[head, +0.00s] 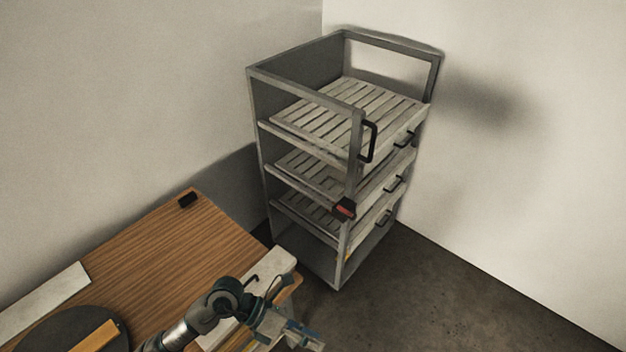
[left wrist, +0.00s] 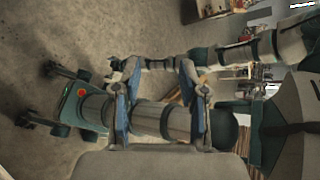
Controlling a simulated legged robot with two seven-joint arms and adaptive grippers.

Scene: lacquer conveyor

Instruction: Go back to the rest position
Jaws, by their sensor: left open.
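My left gripper (head: 298,338) hangs at the bottom of the head view, over the near corner of the wooden table. Its arm comes in from the bottom left. The left wrist view shows its two blue-padded fingers (left wrist: 158,135) spread wide, with nothing between them. Behind the fingers I see my own column, base and other arm. The end of that other arm is small and partly covered by a left finger, so I cannot make out its jaws.
A grey rack (head: 257,165) with slatted shelves and black handles stands in the wall corner. The wooden table (head: 165,245) carries a small black block (head: 187,199), a pale strip (head: 45,303) and a dark disc (head: 50,330). Floor (head: 455,300) right of the rack is clear.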

